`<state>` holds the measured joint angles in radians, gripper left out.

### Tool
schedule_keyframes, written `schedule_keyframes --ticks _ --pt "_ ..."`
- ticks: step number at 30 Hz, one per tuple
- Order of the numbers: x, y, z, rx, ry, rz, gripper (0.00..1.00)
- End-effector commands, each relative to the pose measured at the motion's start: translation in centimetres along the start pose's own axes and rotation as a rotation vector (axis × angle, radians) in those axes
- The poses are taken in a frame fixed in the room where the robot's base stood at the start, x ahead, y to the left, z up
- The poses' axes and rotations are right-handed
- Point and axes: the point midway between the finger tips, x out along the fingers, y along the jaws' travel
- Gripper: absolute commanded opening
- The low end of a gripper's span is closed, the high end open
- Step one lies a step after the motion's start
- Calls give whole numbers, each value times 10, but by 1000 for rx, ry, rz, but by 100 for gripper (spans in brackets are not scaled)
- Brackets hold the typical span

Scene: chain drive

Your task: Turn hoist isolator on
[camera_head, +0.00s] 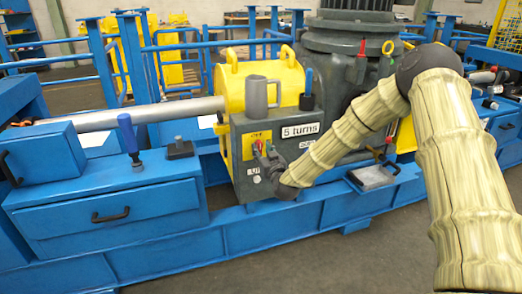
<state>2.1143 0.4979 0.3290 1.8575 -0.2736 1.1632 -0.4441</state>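The isolator appears as a small yellow plate (252,138) with a red part at its middle, on the front of the dark grey housing. Small lettering at its top is too small to read surely. My gripper (265,154) is directly at the plate's lower right and covers part of it. Its dark fingers point up toward the red part. I cannot tell whether they touch it or how far apart they are. My arm comes in from the right.
A "5 turns" label (300,130) is right of the isolator. A blue drawer cabinet (110,215) is at left, with a blue-gripped lever (128,138). The floor in front is clear.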

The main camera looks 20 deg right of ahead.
Motion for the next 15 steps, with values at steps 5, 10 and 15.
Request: schedule_keyframes --ticks 5,10,15 --pt "15 0 0 0 1 0 38" --pt "19 0 0 0 -1 -1 38" --pt "19 0 0 0 -1 -1 38"
